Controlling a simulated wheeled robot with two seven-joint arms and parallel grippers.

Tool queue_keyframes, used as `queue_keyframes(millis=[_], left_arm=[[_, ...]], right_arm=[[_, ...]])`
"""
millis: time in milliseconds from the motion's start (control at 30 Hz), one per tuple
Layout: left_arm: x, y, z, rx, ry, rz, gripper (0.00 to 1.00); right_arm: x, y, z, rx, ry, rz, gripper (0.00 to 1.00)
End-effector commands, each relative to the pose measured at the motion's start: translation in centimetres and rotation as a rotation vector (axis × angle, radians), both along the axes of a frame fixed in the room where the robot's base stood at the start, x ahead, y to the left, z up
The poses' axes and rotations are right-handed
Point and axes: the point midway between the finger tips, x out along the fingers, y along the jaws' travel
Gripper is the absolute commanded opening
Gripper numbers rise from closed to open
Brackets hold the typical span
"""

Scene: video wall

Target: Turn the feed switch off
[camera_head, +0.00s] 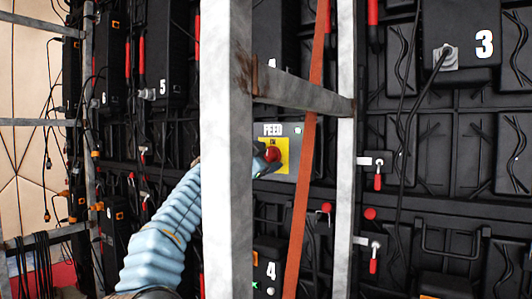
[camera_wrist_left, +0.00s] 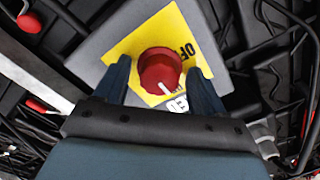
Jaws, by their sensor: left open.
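In the left wrist view the knob (camera_wrist_left: 160,71) stands between the two fingers of my open left gripper (camera_wrist_left: 163,77), with a gap on each side. Its white mark points down in that view, towards the box's label. Part of the word OFF shows on the plate at the upper right. In the head view my left gripper (camera_head: 264,160) is at the knob, partly hidden behind the post. My right gripper is not in view.
A thick grey upright post (camera_head: 228,130) crosses in front of my left arm. A thinner post (camera_head: 345,200), a crossbar (camera_head: 305,92) and an orange strap (camera_head: 302,190) stand near the switch. Black panels with hanging cables fill the background.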

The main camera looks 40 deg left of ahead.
Motion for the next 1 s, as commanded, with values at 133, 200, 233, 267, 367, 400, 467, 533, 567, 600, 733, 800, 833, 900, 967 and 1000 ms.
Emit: queue_keyframes(millis=[133,200,233,267,367,400,467,533,567,600,733,800,833,900,967,1000], left_arm=[[0.00,-0.01,-0.04,0.000,0.000,0.000,0.70],[-0.01,-0.01,-0.04,0.000,0.000,0.000,0.68],[-0.01,-0.02,-0.03,0.000,0.000,0.000,0.64],[-0.01,-0.02,-0.03,0.000,0.000,0.000,0.59],[-0.02,-0.02,-0.03,0.000,0.000,0.000,0.44],[-0.02,-0.02,-0.03,0.000,0.000,0.000,0.38],[-0.03,-0.02,-0.02,0.000,0.001,-0.001,0.28],[-0.02,-0.03,-0.03,0.000,0.001,-0.001,0.18],[-0.02,-0.04,-0.04,0.000,0.001,-0.001,0.14],[-0.03,-0.04,-0.04,0.000,0.001,-0.001,0.14],[-0.03,-0.05,-0.04,-0.008,0.000,-0.001,0.14],[-0.01,-0.06,-0.04,-0.021,-0.001,-0.001,0.14],[-0.01,-0.07,-0.04,-0.029,-0.002,-0.001,0.14],[-0.01,-0.09,-0.04,-0.053,-0.005,-0.002,0.14],[-0.01,-0.13,-0.03,-0.083,-0.008,-0.003,0.14],[0.00,-0.14,-0.03,-0.105,-0.010,-0.003,0.14]], right_arm=[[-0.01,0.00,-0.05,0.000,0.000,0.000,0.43],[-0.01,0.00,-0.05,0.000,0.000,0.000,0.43],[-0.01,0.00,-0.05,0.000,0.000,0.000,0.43],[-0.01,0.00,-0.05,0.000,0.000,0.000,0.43],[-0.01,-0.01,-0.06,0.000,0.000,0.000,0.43],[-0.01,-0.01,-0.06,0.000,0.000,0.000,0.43],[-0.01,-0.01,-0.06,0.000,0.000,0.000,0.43],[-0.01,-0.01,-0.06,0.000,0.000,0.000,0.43],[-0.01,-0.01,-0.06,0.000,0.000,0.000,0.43],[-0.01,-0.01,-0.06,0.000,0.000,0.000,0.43],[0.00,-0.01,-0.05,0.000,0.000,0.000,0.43],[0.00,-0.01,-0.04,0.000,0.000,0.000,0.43],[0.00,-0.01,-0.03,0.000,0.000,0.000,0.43],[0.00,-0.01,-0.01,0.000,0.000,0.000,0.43],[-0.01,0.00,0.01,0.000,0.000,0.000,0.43],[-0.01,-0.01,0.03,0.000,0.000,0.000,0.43]])
